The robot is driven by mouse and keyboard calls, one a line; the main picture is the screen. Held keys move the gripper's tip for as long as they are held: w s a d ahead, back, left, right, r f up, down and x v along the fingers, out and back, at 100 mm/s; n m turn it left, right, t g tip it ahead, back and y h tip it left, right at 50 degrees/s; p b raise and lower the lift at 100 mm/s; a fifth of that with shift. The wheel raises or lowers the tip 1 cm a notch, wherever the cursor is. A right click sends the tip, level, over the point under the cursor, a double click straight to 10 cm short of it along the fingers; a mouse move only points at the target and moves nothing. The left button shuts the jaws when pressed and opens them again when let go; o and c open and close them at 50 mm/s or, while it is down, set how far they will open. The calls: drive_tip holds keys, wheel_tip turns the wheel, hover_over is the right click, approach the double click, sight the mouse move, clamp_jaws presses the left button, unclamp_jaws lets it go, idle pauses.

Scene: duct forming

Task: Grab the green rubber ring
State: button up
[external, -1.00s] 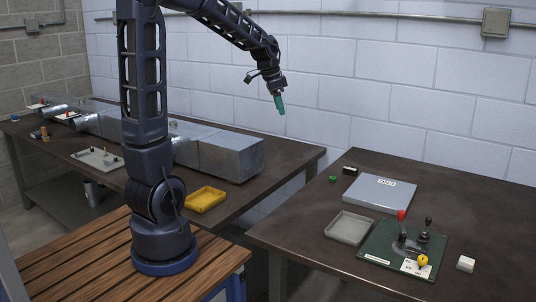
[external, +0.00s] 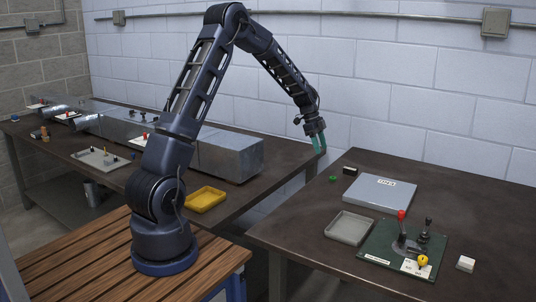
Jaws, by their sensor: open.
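A small green ring (external: 333,178) lies on the dark right-hand table, near its back left edge. My gripper (external: 319,145) has teal fingers pointing down. It is above and slightly left of the green ring in the picture, apart from it. The fingers are open, and nothing shows between them.
A grey case (external: 380,193), a grey tray (external: 348,228), a green lever panel (external: 375,250) and a white block (external: 466,263) share the table. A yellow tray (external: 207,200) and metal ducts (external: 230,155) are on the left table.

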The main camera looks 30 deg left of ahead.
wheel_tip(320, 180, down, 3)
drive_tip(key=w, duration=0.1)
approach(333, 179)
drive_tip(key=shift+w+a+f+m, duration=0.15)
drive_tip(key=shift+w+f, duration=0.15)
drive_tip(key=shift+f, duration=0.15)
drive_tip(key=shift+w+a+f+m, duration=0.15)
drive_tip(key=shift+w+f, duration=0.15)
drive_tip(key=shift+f, duration=0.2)
drive_tip(key=shift+x, duration=2.9)
drive_tip(key=shift+w+d+r, duration=0.1)
drive_tip(key=shift+w+d, duration=0.05)
drive_tip(key=shift+d, duration=0.05)
drive_tip(key=shift+c, duration=0.2)
drive_tip(key=c, duration=1)
